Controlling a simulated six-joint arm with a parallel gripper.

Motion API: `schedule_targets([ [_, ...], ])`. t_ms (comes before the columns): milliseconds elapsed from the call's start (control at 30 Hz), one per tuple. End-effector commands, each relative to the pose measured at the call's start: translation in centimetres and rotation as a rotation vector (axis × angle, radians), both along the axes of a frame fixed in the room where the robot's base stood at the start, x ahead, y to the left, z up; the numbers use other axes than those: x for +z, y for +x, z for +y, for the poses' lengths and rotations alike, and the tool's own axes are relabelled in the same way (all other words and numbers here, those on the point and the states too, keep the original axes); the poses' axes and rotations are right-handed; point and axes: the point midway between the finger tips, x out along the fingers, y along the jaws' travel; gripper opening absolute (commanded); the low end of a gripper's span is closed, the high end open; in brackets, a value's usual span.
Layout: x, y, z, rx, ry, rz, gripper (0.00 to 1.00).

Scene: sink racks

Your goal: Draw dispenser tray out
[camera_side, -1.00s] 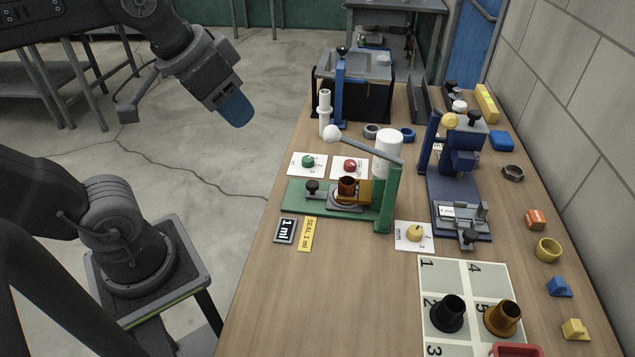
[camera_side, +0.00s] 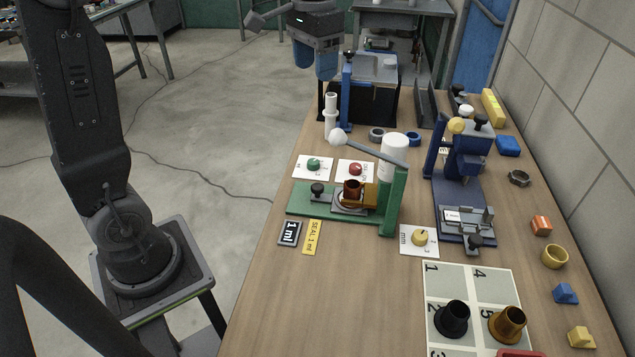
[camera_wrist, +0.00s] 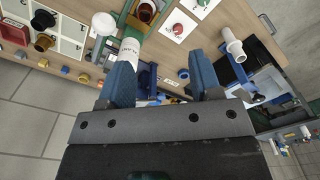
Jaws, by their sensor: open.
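The green dispenser (camera_side: 391,212) stands mid-table, with a white cylinder (camera_side: 395,150) and a white-ball lever (camera_side: 338,137) on top. Its grey tray (camera_side: 338,202) lies low on the green base with a black knob (camera_side: 318,190) at the left end. A dark red-brown cup (camera_side: 352,192) sits at the tray under the dispenser's head. The cup (camera_wrist: 146,12) also shows at the wrist view's top edge. My gripper (camera_side: 316,65) is at the back of the table, above and beyond the dispenser. In the wrist view its blue fingers (camera_wrist: 162,75) are spread and empty.
A blue press (camera_side: 460,170) stands right of the dispenser. A white post (camera_side: 330,112) and a black box (camera_side: 375,100) with a blue column stand behind it. Dial cards (camera_side: 356,171) lie near the base. The front-left table (camera_side: 290,310) is clear.

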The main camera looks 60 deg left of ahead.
Motion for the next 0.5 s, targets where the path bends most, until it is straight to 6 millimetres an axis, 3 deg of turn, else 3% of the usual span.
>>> schedule_targets([
  [100, -0.7, 1.2, 0.8, 0.002, -0.006, 0.031, 0.58],
  [167, -2.1, 0.9, 0.6, 0.000, -0.006, 0.033, 0.58],
  [500, -11.0, 0.8, 0.6, 0.000, -0.006, 0.032, 0.58],
])
